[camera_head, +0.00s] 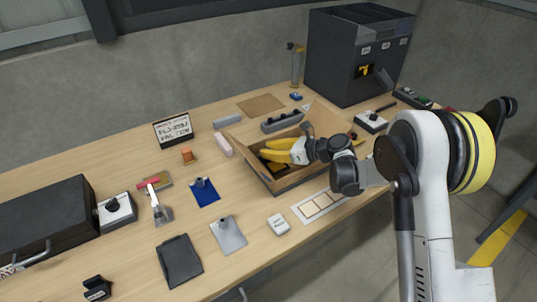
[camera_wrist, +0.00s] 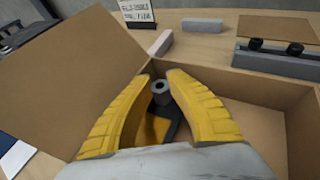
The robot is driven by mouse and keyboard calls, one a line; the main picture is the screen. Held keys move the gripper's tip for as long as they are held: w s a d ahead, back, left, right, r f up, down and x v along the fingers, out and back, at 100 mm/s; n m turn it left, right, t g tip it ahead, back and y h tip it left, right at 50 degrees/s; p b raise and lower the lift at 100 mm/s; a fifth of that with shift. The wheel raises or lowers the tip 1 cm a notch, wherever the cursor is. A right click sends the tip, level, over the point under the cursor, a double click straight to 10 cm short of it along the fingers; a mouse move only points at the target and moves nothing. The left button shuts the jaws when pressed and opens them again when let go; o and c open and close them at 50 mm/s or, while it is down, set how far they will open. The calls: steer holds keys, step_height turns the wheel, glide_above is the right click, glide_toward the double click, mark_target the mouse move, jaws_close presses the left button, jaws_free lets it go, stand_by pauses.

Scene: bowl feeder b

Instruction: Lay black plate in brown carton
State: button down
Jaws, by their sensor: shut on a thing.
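The brown carton (camera_head: 289,184) stands open on the right half of the table, with a flap folded out; its flap (camera_wrist: 70,75) and inner wall also show in the wrist view. My gripper (camera_head: 262,153) reaches into the carton from the right. In the wrist view its yellow fingers (camera_wrist: 163,76) are closed around the grey knob of the black plate (camera_wrist: 172,124). The plate is inside the carton's outline, below the fingers. Most of it is hidden by the fingers and wrist, and I cannot tell whether it touches the carton's floor.
A blue plate (camera_head: 207,194) and a grey plate (camera_head: 228,237), each with a knob, lie to the left. A dark grey folder-like sheet (camera_head: 180,262) lies at the front. A grey block with black knobs (camera_head: 281,122) stands behind the carton. A white marked strip (camera_head: 318,206) lies in front.

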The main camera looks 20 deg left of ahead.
steer(key=shift+f, duration=0.15)
steer(key=shift+s+f+b, duration=0.1)
steer(key=shift+f+b, duration=0.4)
steer(key=shift+f, duration=0.1)
steer(key=c, duration=1.4)
jaws_free()
steer(key=shift+s+f, duration=0.1)
steer(key=shift+f, duration=0.05)
steer(key=shift+r+p, duration=0.35)
steer(key=p+v, duration=0.3)
steer(key=v, duration=0.9)
steer(key=shift+r+p, duration=0.35)
steer(key=shift+r, duration=0.1)
